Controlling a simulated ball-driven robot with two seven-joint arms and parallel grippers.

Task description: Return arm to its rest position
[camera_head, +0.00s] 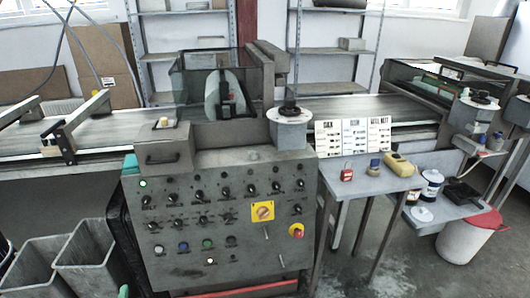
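Neither of my grippers shows in the head view, and no part of either arm can be made out for certain. The grey control cabinet (225,235) stands in front at centre, with rows of black knobs, a yellow plate with a rotary switch (262,211) and a red button (297,231). Nothing is seen touching it. The conveyor (350,108) runs across behind it, with its left stretch (95,135) carrying grey guide bars.
A side table (360,185) at right holds a red padlock (346,174), a yellow device (398,164) and sign cards (353,135). A white bin (466,238) with a red lid stands at far right. Grey bins (85,250) stand at lower left. Bare floor shows at lower right.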

